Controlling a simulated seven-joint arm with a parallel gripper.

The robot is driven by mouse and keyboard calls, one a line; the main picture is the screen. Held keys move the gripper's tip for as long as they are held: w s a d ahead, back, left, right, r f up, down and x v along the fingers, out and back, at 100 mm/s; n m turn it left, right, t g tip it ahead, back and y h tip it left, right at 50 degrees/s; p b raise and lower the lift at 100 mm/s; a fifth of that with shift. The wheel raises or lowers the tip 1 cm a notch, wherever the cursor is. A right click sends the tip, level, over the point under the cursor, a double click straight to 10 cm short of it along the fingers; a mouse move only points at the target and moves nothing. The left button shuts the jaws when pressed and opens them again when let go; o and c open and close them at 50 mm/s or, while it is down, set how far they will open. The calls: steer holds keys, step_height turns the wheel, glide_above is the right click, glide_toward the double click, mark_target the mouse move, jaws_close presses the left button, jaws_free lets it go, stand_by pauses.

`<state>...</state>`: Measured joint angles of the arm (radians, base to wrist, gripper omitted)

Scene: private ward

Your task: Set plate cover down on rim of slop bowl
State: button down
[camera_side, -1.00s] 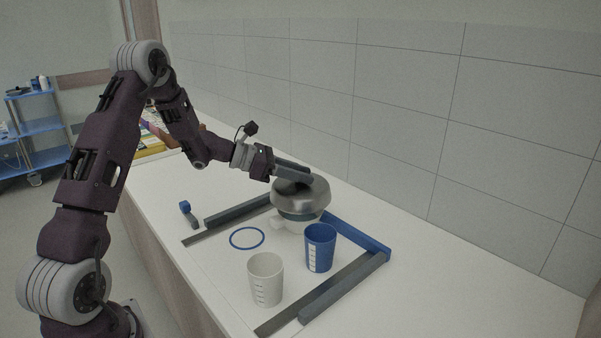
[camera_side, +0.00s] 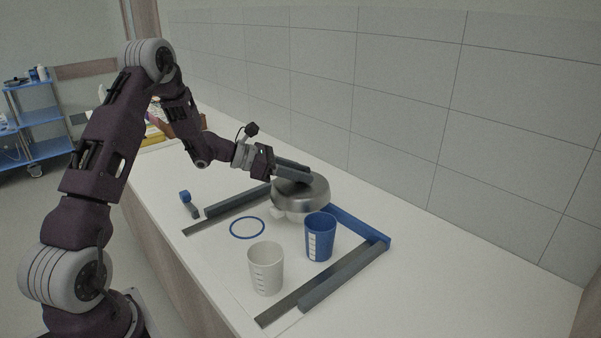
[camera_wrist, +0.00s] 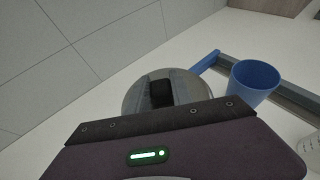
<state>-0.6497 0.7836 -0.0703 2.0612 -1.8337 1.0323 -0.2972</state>
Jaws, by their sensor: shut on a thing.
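The plate cover (camera_side: 303,201) is a brushed metal dome, seen near the back of the framed area in the side view. It also shows in the wrist view (camera_wrist: 134,97). My gripper (camera_side: 306,179) is shut on the cover's top; in the wrist view its fingers (camera_wrist: 160,92) close around a dark knob. The slop bowl (camera_side: 277,213) is almost wholly hidden under the cover; only a small pale part shows at its left. The cover looks level and low over the bowl; rim contact cannot be seen.
A blue cup (camera_side: 320,238) stands close in front of the cover. A white cup (camera_side: 266,270) stands nearer, and a blue ring (camera_side: 247,228) lies flat left of it. Grey and blue bars (camera_side: 345,277) frame the area. A blue-topped item (camera_side: 187,202) lies at left. The tiled wall is behind.

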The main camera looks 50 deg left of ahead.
steer(key=shift+f, duration=0.25)
steer(key=c, duration=1.1)
jaws_free()
steer(key=shift+o, duration=0.2)
steer(key=v, duration=0.7)
